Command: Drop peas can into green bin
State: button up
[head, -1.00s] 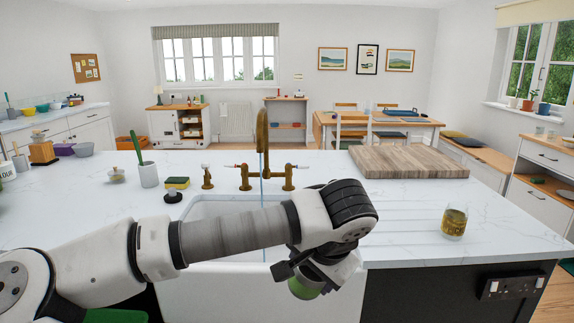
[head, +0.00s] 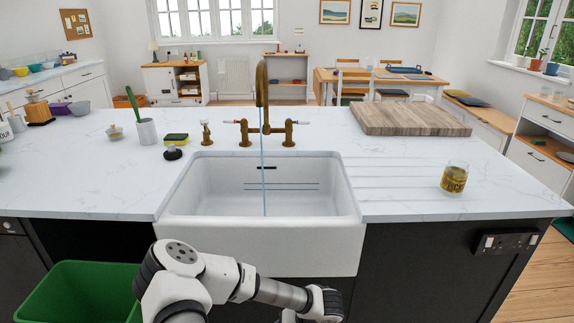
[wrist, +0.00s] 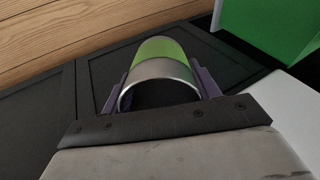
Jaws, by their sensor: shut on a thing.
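The peas can (wrist: 158,52) has a green side and a bare metal end with a dark inside. It sits between the two fingers of my gripper (wrist: 160,86), which is shut on it in the wrist view. In the head view my arm reaches low in front of the sink; the gripper is mostly cut off by the bottom edge and the can is out of sight. The green bin (head: 75,290) stands on the floor at the lower left, left of my arm. Part of it shows at the upper right of the wrist view (wrist: 262,28), apart from the can.
A white sink (head: 262,245) with a brass tap (head: 263,110) and running water is set in the marble counter (head: 110,185). A glass jar (head: 455,178) stands at the counter's right. Dark cupboard fronts (head: 430,270) face my arm. Wooden floor shows in the wrist view (wrist: 60,35).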

jog(key=shift+s+a+f, duration=0.15)
jog(key=shift+f, duration=0.3)
jog(key=shift+s+a+f, duration=0.15)
jog(key=shift+f, duration=0.25)
jog(key=f, duration=0.1)
jog(key=w+f, duration=0.1)
jog(key=f, duration=0.1)
jog(key=w+f, duration=0.1)
jog(key=shift+w+f, duration=0.15)
jog(key=shift+f, duration=0.05)
jog(key=shift+d, duration=0.1)
